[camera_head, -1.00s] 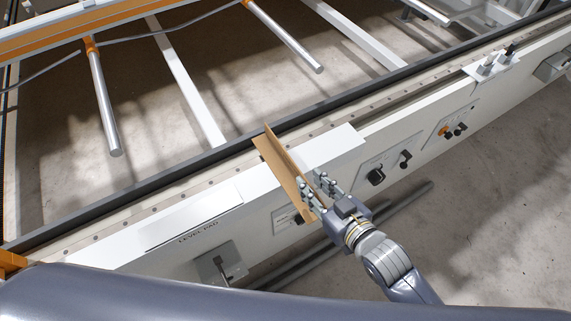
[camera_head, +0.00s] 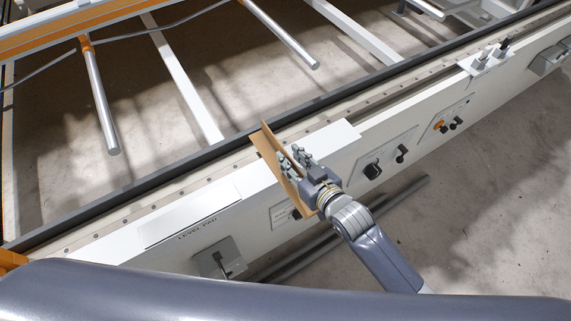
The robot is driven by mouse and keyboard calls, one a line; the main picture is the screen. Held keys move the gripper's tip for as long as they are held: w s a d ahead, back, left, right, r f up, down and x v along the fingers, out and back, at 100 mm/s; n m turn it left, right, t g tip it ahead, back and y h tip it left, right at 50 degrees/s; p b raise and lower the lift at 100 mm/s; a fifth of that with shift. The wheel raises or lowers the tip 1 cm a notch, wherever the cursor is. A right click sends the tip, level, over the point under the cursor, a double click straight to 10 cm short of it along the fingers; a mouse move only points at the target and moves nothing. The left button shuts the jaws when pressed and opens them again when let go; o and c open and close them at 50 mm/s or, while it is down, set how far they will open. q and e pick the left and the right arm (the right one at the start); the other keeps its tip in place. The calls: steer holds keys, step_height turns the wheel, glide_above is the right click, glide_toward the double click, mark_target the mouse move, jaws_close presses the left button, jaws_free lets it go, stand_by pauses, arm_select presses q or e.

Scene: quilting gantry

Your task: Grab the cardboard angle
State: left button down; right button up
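The cardboard angle (camera_head: 267,147) is a tan, L-shaped strip. It lies across the white beam of the gantry, right of the "LEVEL PAD" plate, with one flange standing up. My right gripper (camera_head: 294,156) is at the angle's right side, over the beam. Its two fingers are apart, so it looks open. The left finger overlaps the cardboard in the picture, and the right finger is to the right of the standing flange. I cannot tell whether either finger touches it. The near end of the angle is partly hidden by the gripper. My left gripper is not in view.
The "LEVEL PAD" plate (camera_head: 190,215) lies on the beam to the left. Switch panels with knobs (camera_head: 372,170) line the beam's front face. A dark rail (camera_head: 170,183) runs behind it. Floor is open at the right.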

jaws_close()
